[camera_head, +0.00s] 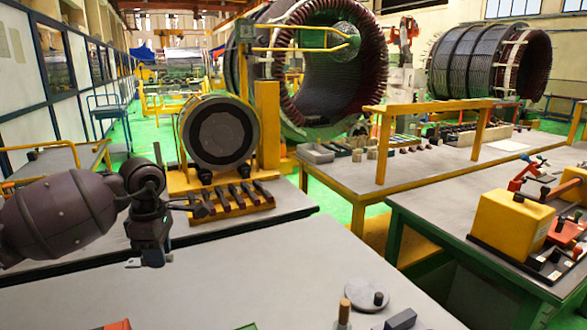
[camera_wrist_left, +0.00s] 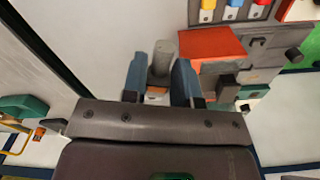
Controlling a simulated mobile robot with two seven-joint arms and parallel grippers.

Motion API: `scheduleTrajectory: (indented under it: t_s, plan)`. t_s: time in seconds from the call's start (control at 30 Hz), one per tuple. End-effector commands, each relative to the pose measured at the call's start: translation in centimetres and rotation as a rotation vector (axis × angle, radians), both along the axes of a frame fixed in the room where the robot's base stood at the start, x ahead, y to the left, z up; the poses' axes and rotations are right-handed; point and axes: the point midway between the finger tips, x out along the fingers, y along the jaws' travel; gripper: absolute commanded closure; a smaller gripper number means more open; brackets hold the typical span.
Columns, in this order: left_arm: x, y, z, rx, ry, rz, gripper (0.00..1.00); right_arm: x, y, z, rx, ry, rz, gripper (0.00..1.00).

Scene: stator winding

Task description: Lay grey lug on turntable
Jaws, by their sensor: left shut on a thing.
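My left gripper (camera_head: 149,258) hangs pointing down above the grey bench in the head view. In the left wrist view its two blue-grey fingers (camera_wrist_left: 159,82) are shut on the grey lug (camera_wrist_left: 161,60), a short grey stub between the fingertips. In the head view the lug is too small and hidden to make out clearly. The turntable looks to be the flat round grey disc (camera_head: 362,296) with a dark knob, on the bench at the lower right of the middle, well apart from the gripper. My right gripper is not in view.
A peg with a tan top (camera_head: 344,312) and a grey block (camera_head: 402,320) stand by the disc. An orange-red block (camera_wrist_left: 210,45) and a grey fixture (camera_wrist_left: 265,50) lie close beside the fingers in the wrist view. The bench middle (camera_head: 270,265) is clear.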

Motion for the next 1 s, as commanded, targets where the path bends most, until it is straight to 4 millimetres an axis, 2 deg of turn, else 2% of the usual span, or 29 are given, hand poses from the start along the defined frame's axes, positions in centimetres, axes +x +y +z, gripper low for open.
scheduleTrajectory:
  t_s: [0.67,0.87,1.0]
  plan:
    - [-4.1,-3.6,-2.7,-0.001,0.001,-1.119,1.0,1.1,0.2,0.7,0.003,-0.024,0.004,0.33]
    - [-6.4,-4.9,-4.3,-0.003,0.002,-1.458,1.0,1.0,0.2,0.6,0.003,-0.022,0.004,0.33]
    - [-9.1,-6.2,-6.2,-0.005,0.002,-1.676,1.0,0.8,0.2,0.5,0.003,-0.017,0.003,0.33]
